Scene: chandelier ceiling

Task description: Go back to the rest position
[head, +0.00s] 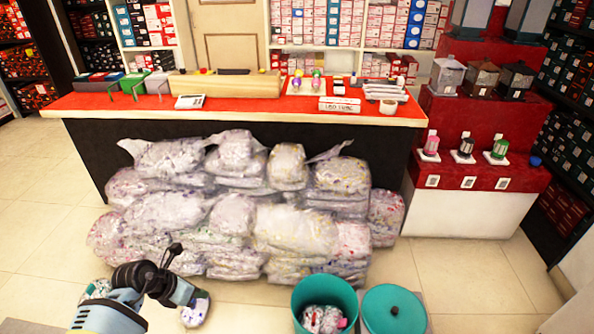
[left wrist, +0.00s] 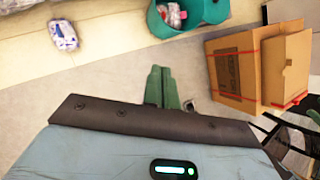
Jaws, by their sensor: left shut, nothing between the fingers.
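My left arm (head: 138,285) comes in from the lower left in the head view, bent low over the tiled floor in front of the heap of bags. Its gripper (left wrist: 162,72) shows in the left wrist view as two green fingers pressed together, with nothing between them. The fingers are apart from everything around them. In the head view the fingers are hard to make out. My right gripper is in neither view.
Clear plastic bags (head: 295,228) are heaped before the red-topped counter (head: 130,101). A teal bin (head: 299,291) holds small packets, beside its round lid (head: 393,312). A packet (left wrist: 63,35) lies on the floor. A cardboard box (left wrist: 235,70) stands right of my fingers. Floor is clear at right.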

